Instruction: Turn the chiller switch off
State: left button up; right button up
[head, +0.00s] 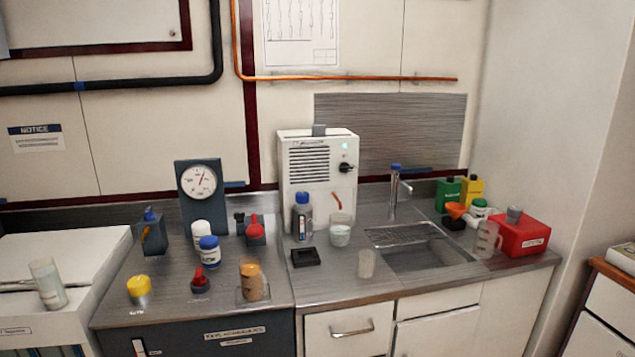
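A white louvred unit (312,192), which looks like the chiller, stands at the back of the counter left of the sink. A black rotary knob (346,168), likely its switch, sits on the upper right of its front face. A small teal light (344,146) glows just above the knob. The knob's setting and any labels are too small to read. Neither of my grippers is in view.
A dark bottle (303,220) and a beaker (340,232) stand before the unit. A sink (427,257) with a faucet (394,190) is to the right. A gauge (199,182) stands left, behind white bottles (209,252). The front counter is partly clear.

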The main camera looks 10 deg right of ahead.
aim_at(344, 168)
jog(key=i+l, duration=0.15)
jog(key=l, duration=0.3)
jog(key=i+l+z, duration=0.15)
jog(key=l, duration=0.3)
jog(key=i+l, duration=0.25)
jog(key=l, duration=0.15)
jog(key=i+l+z, duration=0.15)
jog(key=l, duration=0.3)
